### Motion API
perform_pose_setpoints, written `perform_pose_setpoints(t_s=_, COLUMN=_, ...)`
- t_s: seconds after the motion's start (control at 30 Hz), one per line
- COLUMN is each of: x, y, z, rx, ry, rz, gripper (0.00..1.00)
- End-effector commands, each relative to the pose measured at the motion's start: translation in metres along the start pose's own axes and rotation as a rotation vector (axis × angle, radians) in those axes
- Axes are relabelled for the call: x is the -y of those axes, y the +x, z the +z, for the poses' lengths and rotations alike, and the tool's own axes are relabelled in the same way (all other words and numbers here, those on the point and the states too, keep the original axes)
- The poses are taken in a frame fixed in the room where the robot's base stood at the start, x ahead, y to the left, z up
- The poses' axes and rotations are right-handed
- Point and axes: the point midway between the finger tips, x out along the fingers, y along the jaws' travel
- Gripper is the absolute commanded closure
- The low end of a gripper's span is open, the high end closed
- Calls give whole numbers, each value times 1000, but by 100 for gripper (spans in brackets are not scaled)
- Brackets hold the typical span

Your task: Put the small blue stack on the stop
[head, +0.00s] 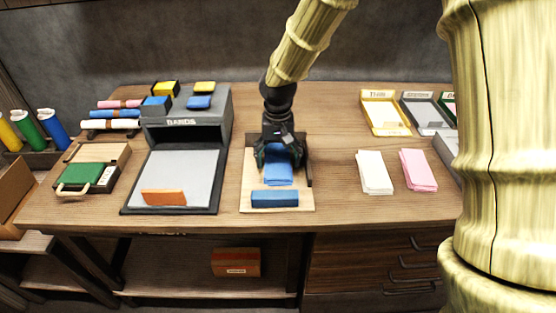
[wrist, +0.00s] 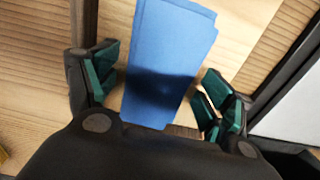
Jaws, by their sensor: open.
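The small blue stack (head: 278,176) lies on a pale wooden board (head: 253,184) in the middle of the bench. In the wrist view the stack (wrist: 170,50) shows slightly uneven sheet edges. My gripper (head: 278,154) is over its back end. In the wrist view my gripper (wrist: 158,78) is open, with green-padded fingers on either side of the stack and gaps to both. A dark upright strip (head: 309,172) runs along the board's right side, perhaps the stop; it also shows in the wrist view (wrist: 87,22). My gripper hides the board's back edge.
A blue block (head: 275,198) lies across the board's front. Left is a dark bands unit (head: 187,126) with a grey sloping panel and an orange block (head: 163,197). White (head: 374,172) and pink (head: 418,170) stacks lie to the right, with trays behind. Bare bench separates them from the board.

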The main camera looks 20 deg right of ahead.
Motion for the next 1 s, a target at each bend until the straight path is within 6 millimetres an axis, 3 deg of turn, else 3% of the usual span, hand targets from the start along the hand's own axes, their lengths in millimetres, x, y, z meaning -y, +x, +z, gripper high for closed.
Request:
perform_pose_setpoints(t_s=0.5, x=0, y=-89, z=-1, rx=-2, ry=0, rz=0, gripper=18)
perform_pose_setpoints(t_s=0.7, x=0, y=-108, z=0, rx=-1, ry=0, rz=0, gripper=18)
perform_pose_setpoints(t_s=1.0, x=0, y=-112, z=0, rx=0, ry=0, rz=0, gripper=18)
